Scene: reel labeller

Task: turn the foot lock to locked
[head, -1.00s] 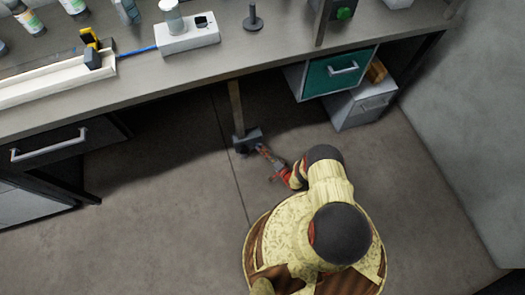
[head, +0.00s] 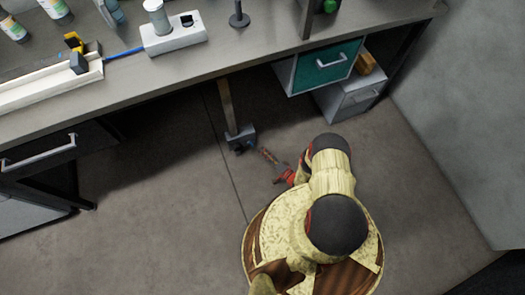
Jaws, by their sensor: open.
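The foot lock (head: 241,139) is a small dark grey block on the floor at the lower end of a brown post under the bench. It is too small and dark to tell whether it is locked. My gripper (head: 266,154), reddish at its base, is low near the floor, just right of and nearer to me than the foot lock. A narrow gap shows between them. The fingers are tiny in this view, but they look open and hold nothing visible. My arm hides part of the floor behind the gripper.
The bench (head: 160,72) overhangs the foot lock. A teal drawer (head: 325,70) and a grey drawer unit (head: 350,98) stand to the right. A dark drawer cabinet (head: 40,150) is at the left. The floor (head: 160,200) left of my arm is clear.

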